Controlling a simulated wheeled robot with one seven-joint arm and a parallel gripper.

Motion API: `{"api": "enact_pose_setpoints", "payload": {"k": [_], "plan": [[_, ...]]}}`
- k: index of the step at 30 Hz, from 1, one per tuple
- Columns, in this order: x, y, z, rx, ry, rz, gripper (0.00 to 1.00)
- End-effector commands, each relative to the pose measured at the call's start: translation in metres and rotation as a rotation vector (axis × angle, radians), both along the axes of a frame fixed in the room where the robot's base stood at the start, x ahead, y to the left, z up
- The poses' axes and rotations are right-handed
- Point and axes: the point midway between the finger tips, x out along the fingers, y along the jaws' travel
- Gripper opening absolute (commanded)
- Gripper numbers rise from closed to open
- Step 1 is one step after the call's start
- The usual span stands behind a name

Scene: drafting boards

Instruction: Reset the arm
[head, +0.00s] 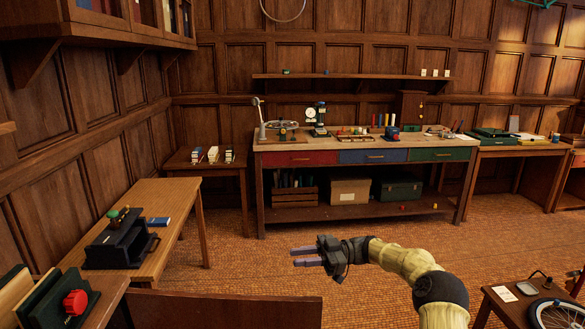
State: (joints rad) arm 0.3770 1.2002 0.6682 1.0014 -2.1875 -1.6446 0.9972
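My arm, beige with dark joints, reaches in from the bottom right of the head view and points left. My gripper (293,257) is at its end, over the open carpet in front of the workbench. Its two purple-grey fingers lie apart with a narrow gap between them, and nothing shows in the gap. The gripper appears to touch nothing.
A workbench (320,147) with coloured drawers stands at the back. A wooden desk (165,200) with a black device (118,242) is at left. A low table (505,308) with a wheel (556,315) is at lower right. Orange carpet (240,270) between them is clear.

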Motion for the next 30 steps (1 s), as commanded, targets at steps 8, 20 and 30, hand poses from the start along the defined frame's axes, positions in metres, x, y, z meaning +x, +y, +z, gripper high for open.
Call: {"api": "enact_pose_setpoints", "payload": {"k": [8, 20, 30], "plan": [[0.027, 0.072, 0.05, -0.007, 0.009, -0.371, 0.25], [0.038, 0.038, 0.033, -0.345, 0.146, -1.058, 0.25], [-0.076, -0.075, -0.025, -0.82, 0.469, -1.505, 0.25]]}}
